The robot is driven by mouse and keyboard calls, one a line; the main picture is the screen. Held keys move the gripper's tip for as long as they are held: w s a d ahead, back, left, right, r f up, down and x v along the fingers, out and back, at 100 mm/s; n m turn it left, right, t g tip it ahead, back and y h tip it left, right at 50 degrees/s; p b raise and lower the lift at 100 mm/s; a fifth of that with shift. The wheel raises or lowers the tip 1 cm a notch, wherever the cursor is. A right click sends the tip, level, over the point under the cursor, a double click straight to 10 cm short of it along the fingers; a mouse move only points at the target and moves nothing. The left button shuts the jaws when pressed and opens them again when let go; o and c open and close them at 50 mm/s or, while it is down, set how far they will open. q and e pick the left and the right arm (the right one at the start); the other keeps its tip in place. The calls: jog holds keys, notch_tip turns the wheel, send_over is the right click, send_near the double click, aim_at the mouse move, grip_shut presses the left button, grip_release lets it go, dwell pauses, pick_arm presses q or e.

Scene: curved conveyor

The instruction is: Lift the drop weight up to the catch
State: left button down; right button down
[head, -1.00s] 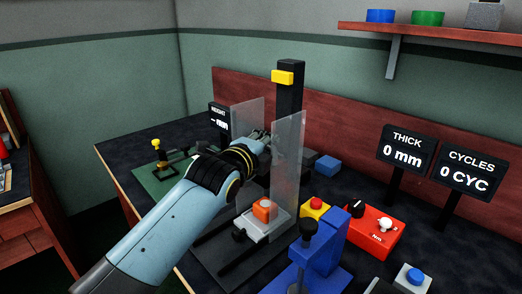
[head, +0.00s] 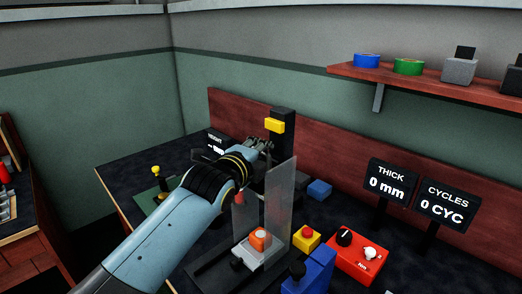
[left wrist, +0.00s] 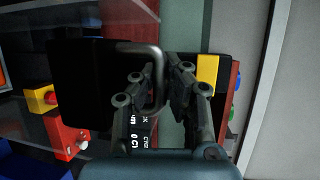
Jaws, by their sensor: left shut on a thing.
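The drop weight (left wrist: 85,85) is a black block with a grey bar handle (left wrist: 158,70) in the left wrist view. My left gripper (left wrist: 158,98) is shut on the handle. In the head view the gripper (head: 264,147) is high against the black column (head: 284,145), just below the yellow catch (head: 275,125). The catch also shows in the left wrist view (left wrist: 207,75), to the right of the fingers, apart from the weight. In the head view my arm and hand hide most of the weight. My right gripper is in neither view.
A clear upright panel (head: 281,205) stands close to the right of my arm. An orange piece (head: 260,238) sits on the grey block below. A red control box (head: 357,258), a yellow box (head: 306,238) and a blue fixture (head: 313,272) stand to the right.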

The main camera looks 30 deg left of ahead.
pick_arm(q)
jog(key=c, duration=1.6)
grip_release()
jog(key=shift+r, duration=0.35)
jog(key=shift+s, duration=0.25)
jog(key=s+r, duration=0.1)
jog(key=s, duration=1)
jog(key=shift+s+d+r, duration=0.2)
jog(key=shift+d+r, duration=0.15)
jog(key=shift+f, duration=0.1)
